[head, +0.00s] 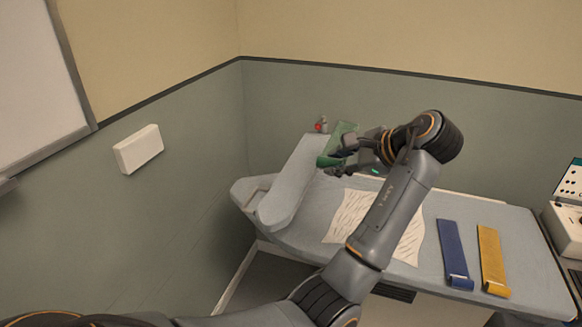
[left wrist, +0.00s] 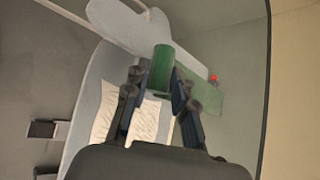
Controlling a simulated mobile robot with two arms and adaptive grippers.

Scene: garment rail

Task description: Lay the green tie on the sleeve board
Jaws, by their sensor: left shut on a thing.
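The green tie (head: 343,134) is held in my left gripper (head: 341,158) near the far end of the sleeve board. In the left wrist view, part of the green tie (left wrist: 163,60) stands up between the fingers of my left gripper (left wrist: 158,80), and more of it spreads out to the right. The sleeve board (head: 292,185) is a pale grey padded board at the left of the ironing table; its rounded end (left wrist: 115,22) shows at the top of the left wrist view. I cannot tell whether the tie touches the board. My right gripper is not in view.
A wrinkled, lined pale cloth (head: 352,210) lies mid-table. A blue tie (head: 452,245) and a yellow tie (head: 491,255) lie flat on the ironing table (head: 530,265) at right. A small red-topped item (head: 321,125) stands behind the sleeve board. A machine (head: 566,225) is at far right.

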